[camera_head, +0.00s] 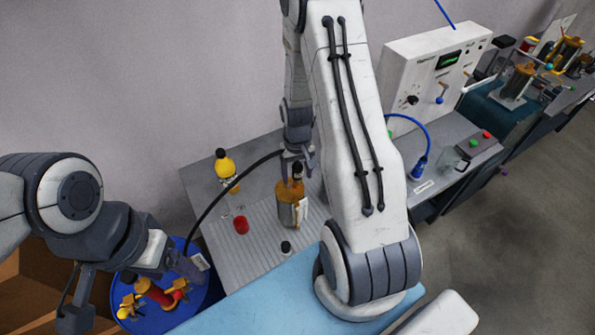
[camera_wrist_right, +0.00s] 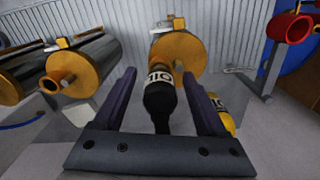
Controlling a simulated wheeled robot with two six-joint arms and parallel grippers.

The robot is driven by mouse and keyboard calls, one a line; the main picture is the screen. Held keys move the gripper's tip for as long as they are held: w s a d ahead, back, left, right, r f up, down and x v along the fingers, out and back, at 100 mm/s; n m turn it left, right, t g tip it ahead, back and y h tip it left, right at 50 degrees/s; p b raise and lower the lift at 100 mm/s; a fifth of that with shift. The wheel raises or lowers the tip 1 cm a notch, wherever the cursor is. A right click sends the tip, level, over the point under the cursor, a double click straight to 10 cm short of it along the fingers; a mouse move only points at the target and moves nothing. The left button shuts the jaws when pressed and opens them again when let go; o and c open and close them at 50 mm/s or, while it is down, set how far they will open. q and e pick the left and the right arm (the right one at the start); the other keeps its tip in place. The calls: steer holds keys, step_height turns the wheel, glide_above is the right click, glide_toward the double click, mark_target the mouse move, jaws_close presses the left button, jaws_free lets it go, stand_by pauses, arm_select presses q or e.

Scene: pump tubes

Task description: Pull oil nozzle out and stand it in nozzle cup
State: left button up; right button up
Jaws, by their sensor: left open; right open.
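The oil nozzle (camera_wrist_right: 160,100) is black with a white OIL label. It stands upright with its tip at the gold-ended cylinder (camera_head: 292,208) on the ribbed bench top. A black hose (camera_head: 222,192) runs from it to the blue drum. My right gripper (camera_head: 297,158) is open around the nozzle; in the right wrist view the nozzle lies between the two fingers, with a gap on each side. My left gripper (camera_head: 188,265) is open over the blue drum (camera_head: 205,300), away from the nozzle. I cannot clearly make out a nozzle cup.
A small black part (camera_head: 286,247) is in front. A white control panel (camera_head: 435,75) and a blue nozzle (camera_head: 419,166) are at the right. My right arm hides part of the bench.

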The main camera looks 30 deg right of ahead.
mark_target(297, 165)
steer(key=shift+f, duration=0.1)
jaws_close()
steer(key=c, duration=0.9)
jaws_free()
jaws_close()
steer(key=shift+r+p, duration=0.55)
steer(key=shift+r, duration=0.15)
steer(key=shift+r+p, duration=1.55)
steer(key=shift+r, duration=0.4)
